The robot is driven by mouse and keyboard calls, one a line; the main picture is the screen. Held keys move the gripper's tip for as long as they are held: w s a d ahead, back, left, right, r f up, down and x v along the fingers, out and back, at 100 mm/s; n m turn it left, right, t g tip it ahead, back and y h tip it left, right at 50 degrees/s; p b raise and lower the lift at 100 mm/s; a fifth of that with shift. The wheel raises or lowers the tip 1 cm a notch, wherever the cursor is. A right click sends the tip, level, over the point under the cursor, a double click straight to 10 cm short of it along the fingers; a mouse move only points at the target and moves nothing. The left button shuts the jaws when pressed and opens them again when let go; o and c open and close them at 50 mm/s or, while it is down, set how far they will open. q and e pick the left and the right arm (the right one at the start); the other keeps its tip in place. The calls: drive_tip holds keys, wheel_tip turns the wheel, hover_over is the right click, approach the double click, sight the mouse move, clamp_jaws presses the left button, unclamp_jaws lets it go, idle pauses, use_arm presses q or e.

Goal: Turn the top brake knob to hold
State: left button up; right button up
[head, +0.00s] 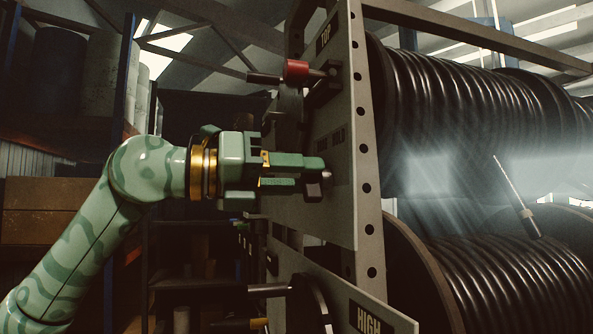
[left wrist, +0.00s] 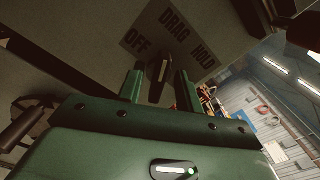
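The top brake knob (left wrist: 160,70) is dark and sits on the grey panel under a plate (left wrist: 172,38) reading OFF, DRAG and HOLD. Its upright bar lies below the gap between OFF and DRAG; its exact setting is hard to tell. My left gripper (left wrist: 159,80) has its green fingers either side of the knob, with narrow gaps showing. In the head view my left gripper (head: 322,172) reaches the panel (head: 340,115) from the left, its fingers partly covering the knob. My right gripper is not in view.
A red-collared lever (head: 296,70) juts from the panel above my gripper, near a TOP label (head: 326,36). A lower panel marked HIGH (head: 370,319) has a dark wheel (head: 310,305). Shelving stands at the left.

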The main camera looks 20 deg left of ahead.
use_arm(q)
drive_tip(key=shift+w, duration=0.1)
drive_tip(key=c, duration=0.6)
drive_tip(key=shift+m, duration=0.3)
drive_tip(key=m, duration=0.5)
drive_tip(key=shift+d+m, duration=0.1)
drive_tip(key=shift+m, duration=0.2)
drive_tip(key=m, duration=0.4)
drive_tip(key=shift+s+m, duration=0.25)
drive_tip(key=shift+m, duration=0.55)
